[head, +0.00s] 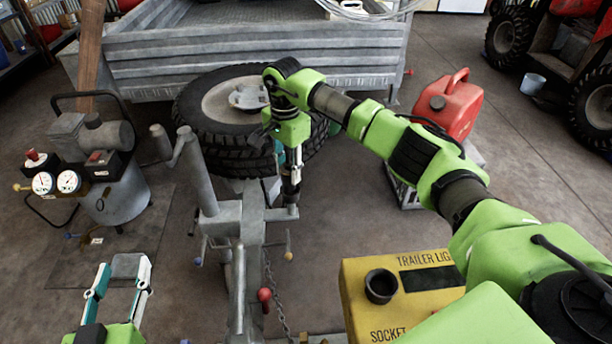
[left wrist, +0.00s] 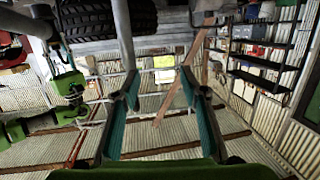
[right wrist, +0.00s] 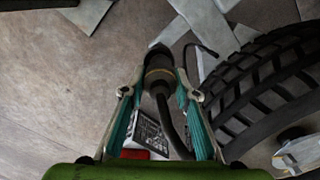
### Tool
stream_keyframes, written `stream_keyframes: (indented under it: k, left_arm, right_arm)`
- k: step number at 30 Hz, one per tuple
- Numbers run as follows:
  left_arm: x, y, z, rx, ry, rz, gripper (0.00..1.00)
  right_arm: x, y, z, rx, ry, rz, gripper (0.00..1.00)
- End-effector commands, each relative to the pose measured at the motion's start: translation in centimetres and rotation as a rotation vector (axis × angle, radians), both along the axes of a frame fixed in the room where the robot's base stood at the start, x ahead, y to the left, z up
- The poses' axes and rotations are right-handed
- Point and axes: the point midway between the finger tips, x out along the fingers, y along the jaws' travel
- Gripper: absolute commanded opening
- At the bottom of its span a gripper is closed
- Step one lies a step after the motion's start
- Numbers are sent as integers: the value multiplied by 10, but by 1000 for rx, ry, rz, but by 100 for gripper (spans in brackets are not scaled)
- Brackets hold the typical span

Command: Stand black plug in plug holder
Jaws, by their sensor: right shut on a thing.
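The black plug (right wrist: 158,75) is between the fingers of my right gripper (right wrist: 158,95) in the right wrist view.
A yellow trailer-light box (head: 362,318) with a round black socket (head: 381,286) stands at the front right. The grey drawbar (head: 250,245) runs up the middle. Behind are tyres (head: 210,135), a compressor (head: 118,195) at left and a red fuel can (head: 450,105) at right.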

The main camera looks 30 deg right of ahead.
Motion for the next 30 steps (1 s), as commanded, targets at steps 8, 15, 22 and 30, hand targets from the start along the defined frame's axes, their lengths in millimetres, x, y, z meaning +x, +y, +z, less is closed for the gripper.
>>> stream_keyframes:
  k: [8, 15, 22, 30]
  left_arm:
    - [1, -1, 5, -5, -21, -1, 40]
    - [2, -1, 8, -9, -38, -1, 40]
    - [3, -2, 12, -14, -55, -3, 40]
    - [3, -2, 15, -17, -71, -3, 40]
  right_arm:
    - [0, 1, -2, 0, 0, 1, 5]
    - [0, 1, -4, 0, 0, 1, 5]
    - [0, 1, -5, 0, 0, 1, 5]
    - [0, 1, -7, 0, 0, 1, 5]
